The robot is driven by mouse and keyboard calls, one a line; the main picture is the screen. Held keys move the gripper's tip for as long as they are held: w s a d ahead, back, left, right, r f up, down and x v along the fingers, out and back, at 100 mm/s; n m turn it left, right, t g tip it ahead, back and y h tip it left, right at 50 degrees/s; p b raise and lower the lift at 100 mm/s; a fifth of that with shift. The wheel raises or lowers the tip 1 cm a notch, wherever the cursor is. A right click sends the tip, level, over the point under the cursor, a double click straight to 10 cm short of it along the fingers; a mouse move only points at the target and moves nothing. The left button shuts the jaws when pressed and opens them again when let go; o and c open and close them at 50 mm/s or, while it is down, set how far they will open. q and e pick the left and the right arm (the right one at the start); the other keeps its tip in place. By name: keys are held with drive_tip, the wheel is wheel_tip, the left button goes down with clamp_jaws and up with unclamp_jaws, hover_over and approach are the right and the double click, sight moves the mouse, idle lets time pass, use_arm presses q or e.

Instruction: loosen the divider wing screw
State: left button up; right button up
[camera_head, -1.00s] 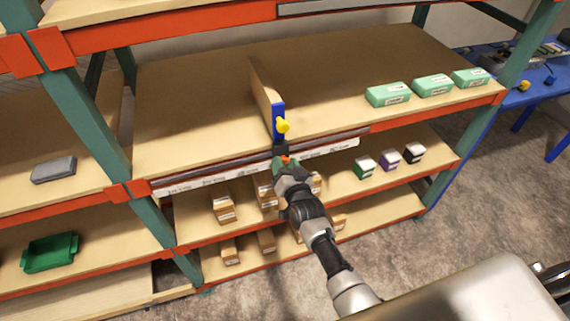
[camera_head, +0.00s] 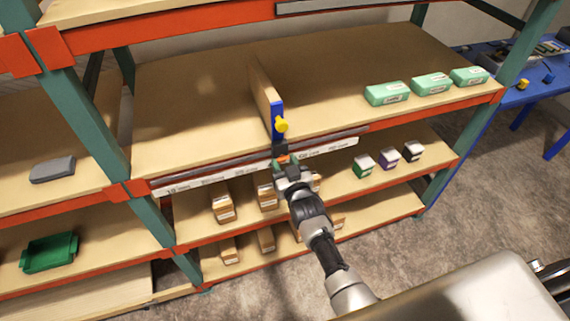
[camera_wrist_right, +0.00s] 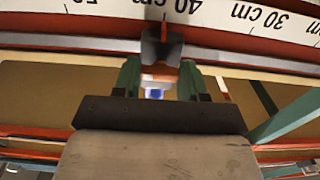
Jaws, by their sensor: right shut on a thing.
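The divider (camera_head: 264,92) stands upright on the shelf, with a blue front edge and a yellow knob (camera_head: 282,125) on it. A dark clamp (camera_head: 280,149) sits below it at the rail; it also shows in the wrist view (camera_wrist_right: 162,46). My right gripper (camera_head: 284,163) is just below the clamp. In the wrist view its green fingers (camera_wrist_right: 160,82) stand on either side of a small red-orange piece (camera_wrist_right: 158,77), apparently the wing screw, and are shut on it. The fingers and the gripper body hide most of the screw. My left gripper is not in view.
A scale strip (camera_head: 215,178) runs along the shelf front. Green boxes (camera_head: 386,94) stand right on the same shelf. Cartons (camera_head: 222,207) and small boxes (camera_head: 388,156) stand on the shelf below. The upper shelf left of the divider is clear.

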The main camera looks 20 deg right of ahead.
drive_tip(key=shift+w+r, duration=0.15)
drive_tip(key=shift+r, duration=0.2)
drive_tip(key=o, duration=0.9)
drive_tip(key=shift+w+f, duration=0.15)
drive_tip(key=shift+f, duration=0.15)
drive_tip(key=shift+o, duration=0.2)
drive_tip(key=s+b, duration=0.2)
drive_tip(key=s, duration=0.9)
drive_tip(key=shift+d, duration=0.15)
